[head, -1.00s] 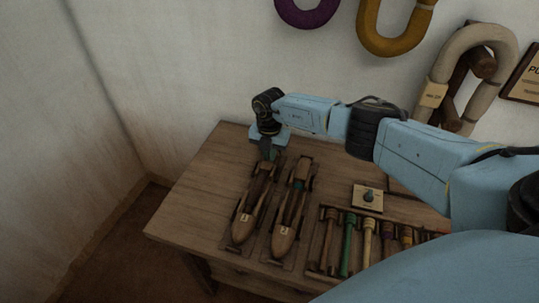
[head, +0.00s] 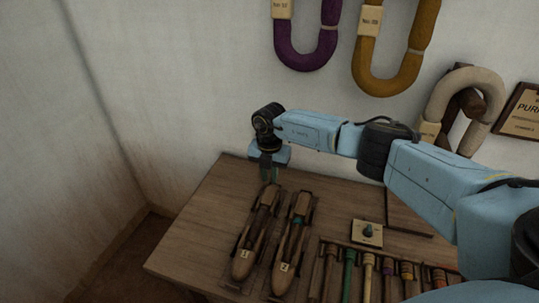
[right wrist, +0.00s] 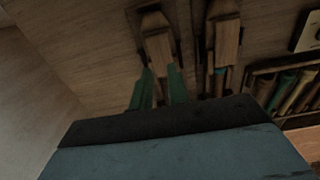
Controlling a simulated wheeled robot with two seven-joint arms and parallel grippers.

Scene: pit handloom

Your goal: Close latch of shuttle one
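Shuttle one (head: 250,240) is a long brown wooden shuttle with a "1" label, lying on the table at the left of the pair. Its far end, a wooden block (right wrist: 159,45), shows in the right wrist view. My right gripper (head: 268,176) is just beyond and above that far end, pointing down. In the right wrist view its two green fingers (right wrist: 160,90) are apart, on either side of the block's near end in the picture. I see nothing gripped, and contact is unclear. I cannot tell the latch's position. My left gripper is not in view.
Shuttle two (head: 288,247) lies close at the right of shuttle one. The table's left side (head: 205,220) is clear. Yarn hanks (head: 392,75) hang on the wall.

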